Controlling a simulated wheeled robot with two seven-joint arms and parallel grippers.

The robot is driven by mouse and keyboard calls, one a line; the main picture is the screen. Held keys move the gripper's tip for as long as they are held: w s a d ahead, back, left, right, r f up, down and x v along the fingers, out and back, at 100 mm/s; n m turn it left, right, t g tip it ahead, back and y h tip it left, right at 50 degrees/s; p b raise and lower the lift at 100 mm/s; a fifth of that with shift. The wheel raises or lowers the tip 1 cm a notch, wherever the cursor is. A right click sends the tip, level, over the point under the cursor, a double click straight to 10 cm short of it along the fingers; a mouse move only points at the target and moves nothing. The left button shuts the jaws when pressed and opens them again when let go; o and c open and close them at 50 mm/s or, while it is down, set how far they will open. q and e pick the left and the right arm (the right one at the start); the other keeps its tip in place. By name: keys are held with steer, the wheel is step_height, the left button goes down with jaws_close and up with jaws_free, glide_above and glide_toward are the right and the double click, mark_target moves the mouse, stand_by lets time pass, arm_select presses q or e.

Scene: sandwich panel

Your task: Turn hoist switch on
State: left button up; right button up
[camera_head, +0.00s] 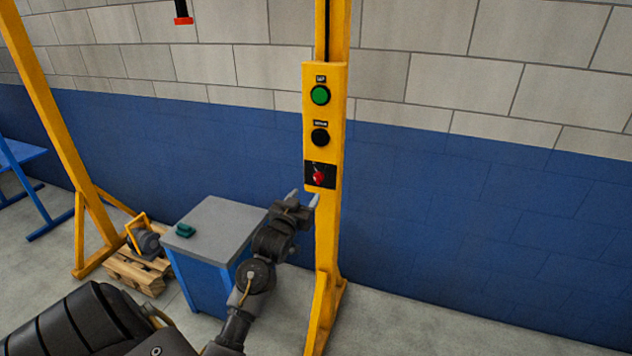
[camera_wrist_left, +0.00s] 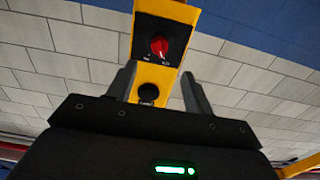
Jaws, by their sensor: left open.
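The hoist switch is a red rotary knob (camera_head: 319,176) on a black plate at the bottom of a yellow control panel (camera_head: 311,125). In the left wrist view the red knob (camera_wrist_left: 159,46) appears ahead of the fingers, with small labels below it that are too small to read. A black button (camera_head: 320,137) and a green button (camera_head: 320,95) sit above it on the panel. My left gripper (camera_head: 304,198) is open and empty, just below the knob and apart from it. In the left wrist view its fingers (camera_wrist_left: 156,90) stand apart on both sides of the panel. My right gripper is not in view.
The panel is on a yellow post (camera_head: 328,240). A blue cabinet with a grey top (camera_head: 222,222) stands left of it, with a small green object (camera_head: 185,230) on top. A wooden pallet (camera_head: 135,272) lies further left. The floor at right is clear.

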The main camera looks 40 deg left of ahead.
mark_target(316, 180)
arm_select(q)
steer(key=p+x, duration=0.2)
steer(key=x, duration=0.8)
steer(key=shift+f, duration=0.1)
steer(key=shift+c, duration=0.4)
steer(key=c, duration=0.9)
steer(key=shift+m, duration=0.3)
steer(key=m+p, duration=0.1)
steer(key=m, duration=0.4)
steer(key=shift+m, duration=0.4)
steer(key=m, duration=0.5)
steer(key=shift+m, duration=0.4)
